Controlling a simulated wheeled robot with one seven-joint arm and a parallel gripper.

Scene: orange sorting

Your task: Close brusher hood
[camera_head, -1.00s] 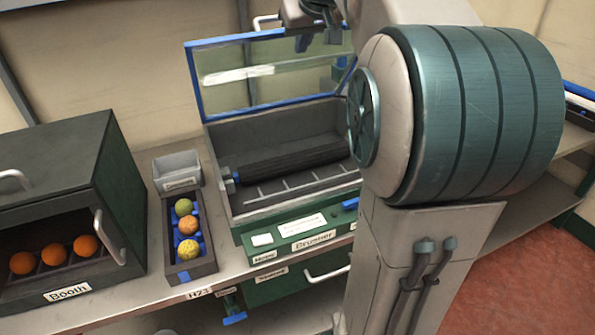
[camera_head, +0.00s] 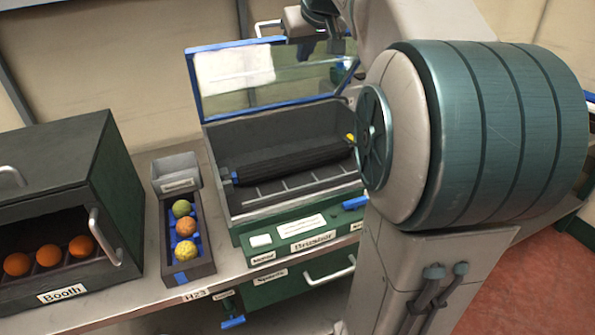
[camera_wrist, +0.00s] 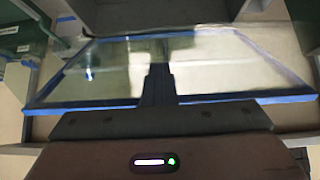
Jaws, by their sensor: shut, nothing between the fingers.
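The brusher (camera_head: 285,210) stands on the bench with its hood (camera_head: 250,85) raised. The hood is a clear panel in a blue frame, tilted up and back along the rear edge. The dark brush roller (camera_head: 290,163) lies exposed inside. My gripper (camera_wrist: 158,72) is shut and empty, over the hood panel in the wrist view, where the blue-edged hood (camera_wrist: 215,100) spans the picture. In the head view the gripper end is at the top, by the hood's upper right; its fingertips are unclear there. I cannot tell whether it touches the hood.
A booth (camera_head: 75,190) with several oranges stands at the left. A narrow tray (camera_head: 187,268) with three fruits and a small grey bin (camera_head: 177,172) stand between booth and brusher. My arm hides the brusher's right end.

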